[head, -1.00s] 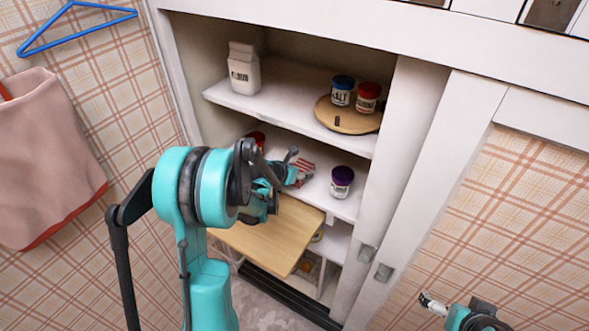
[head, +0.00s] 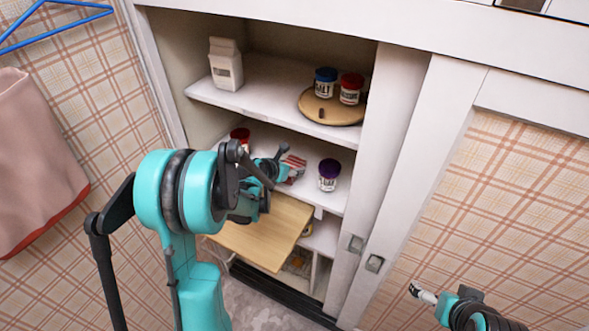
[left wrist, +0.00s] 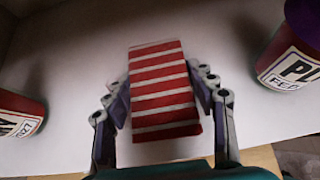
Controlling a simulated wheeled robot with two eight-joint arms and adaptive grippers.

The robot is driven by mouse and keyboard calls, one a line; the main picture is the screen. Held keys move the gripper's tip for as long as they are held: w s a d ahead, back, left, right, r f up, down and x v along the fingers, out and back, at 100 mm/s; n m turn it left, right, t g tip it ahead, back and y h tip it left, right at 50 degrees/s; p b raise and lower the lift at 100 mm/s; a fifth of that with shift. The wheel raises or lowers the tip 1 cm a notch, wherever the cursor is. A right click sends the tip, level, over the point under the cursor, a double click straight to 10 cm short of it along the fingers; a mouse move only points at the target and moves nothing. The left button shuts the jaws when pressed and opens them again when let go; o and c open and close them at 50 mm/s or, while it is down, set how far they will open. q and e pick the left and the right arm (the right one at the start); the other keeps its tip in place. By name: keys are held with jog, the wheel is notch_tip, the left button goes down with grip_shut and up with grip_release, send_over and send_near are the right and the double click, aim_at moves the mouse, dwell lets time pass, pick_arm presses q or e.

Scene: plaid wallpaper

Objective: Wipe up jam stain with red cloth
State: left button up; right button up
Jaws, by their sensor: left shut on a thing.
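My left gripper (head: 284,170) is shut on the red cloth (left wrist: 163,92), which is folded flat with red and white stripes. The cloth also shows in the head view (head: 295,166), over the middle shelf (head: 310,200) of the cupboard. In the left wrist view the fingers of the left gripper (left wrist: 165,100) press on its two sides. I see no jam stain; any stain under the cloth or behind my arm is hidden. My right gripper (head: 421,292) is at the lower right, away from the cupboard, too small to tell open from shut.
A purple-lidded jar (head: 328,176) stands right of the cloth, and a red-lidded jar (head: 240,136) stands left. A wooden board (head: 262,238) juts out below. The upper shelf (head: 265,98) holds a flour carton (head: 226,65) and two jars on a round wooden tray (head: 335,112).

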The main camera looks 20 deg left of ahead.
pick_arm(q)
jog(key=shift+a+f, duration=0.15)
jog(key=shift+a, duration=1.2)
jog(key=shift+w+a, duration=0.2)
jog(key=shift+a, duration=1.25)
jog(key=shift+w+a, duration=0.15)
jog(key=shift+a, duration=1.3)
jog(key=shift+r, duration=0.2)
jog(key=shift+d+r+p, duration=0.1)
jog(key=shift+r+p, duration=1.75)
jog(key=shift+r, duration=1.1)
jog(key=shift+r, duration=0.1)
